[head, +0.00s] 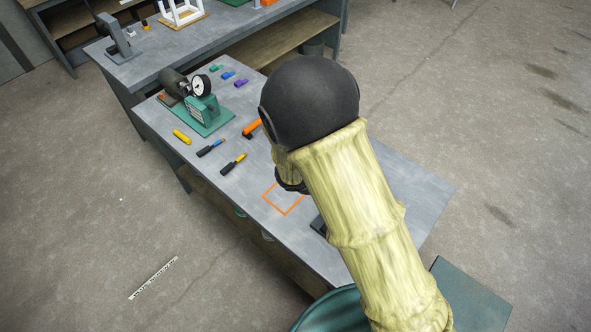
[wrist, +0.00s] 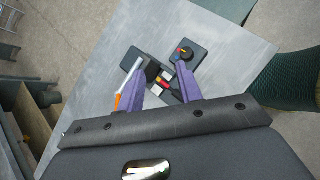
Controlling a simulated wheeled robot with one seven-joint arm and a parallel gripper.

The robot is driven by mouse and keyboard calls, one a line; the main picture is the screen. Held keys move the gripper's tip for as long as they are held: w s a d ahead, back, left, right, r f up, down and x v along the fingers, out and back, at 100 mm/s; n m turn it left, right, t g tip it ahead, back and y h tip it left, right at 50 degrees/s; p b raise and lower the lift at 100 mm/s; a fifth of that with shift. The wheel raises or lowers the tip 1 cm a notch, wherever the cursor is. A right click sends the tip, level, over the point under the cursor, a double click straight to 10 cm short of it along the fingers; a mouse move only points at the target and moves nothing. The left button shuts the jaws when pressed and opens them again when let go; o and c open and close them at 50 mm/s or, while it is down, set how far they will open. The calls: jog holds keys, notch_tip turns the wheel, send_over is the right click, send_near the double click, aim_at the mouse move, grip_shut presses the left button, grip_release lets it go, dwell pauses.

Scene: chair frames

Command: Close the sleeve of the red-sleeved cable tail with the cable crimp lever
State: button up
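In the wrist view my gripper (wrist: 161,76) points down at the bench with its two purple fingers apart. Between and just beyond the fingers is a dark fixture (wrist: 191,50) on the grey bench top. Small red (wrist: 164,87), yellow and white parts show there; the red one looks like the red-sleeved cable tail, but is too small to be sure. A pale bar with an orange end (wrist: 119,101) runs beside the left finger; I cannot tell whether it is the crimp lever. In the head view my arm hides the gripper, and only a dark fixture edge (head: 319,226) shows.
The bench (head: 228,192) carries a green-based gauge device (head: 204,108), a yellow piece (head: 182,137), two dark-handled tools (head: 233,164), an orange-handled tool (head: 252,128) and several small coloured pieces (head: 228,75). An orange outlined square (head: 285,213) lies by my arm. A second bench (head: 150,65) stands behind.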

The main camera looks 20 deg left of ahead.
jog(key=a+n+t+y+p, duration=0.2)
jog(key=a+n+t, duration=0.4)
jog(key=a+n, duration=0.3)
jog(key=a, duration=0.4)
jog(key=shift+s+a+p, duration=0.2)
jog(key=shift+s+p, duration=0.1)
jog(key=shift+p, duration=0.05)
jog(key=shift+f, duration=0.1)
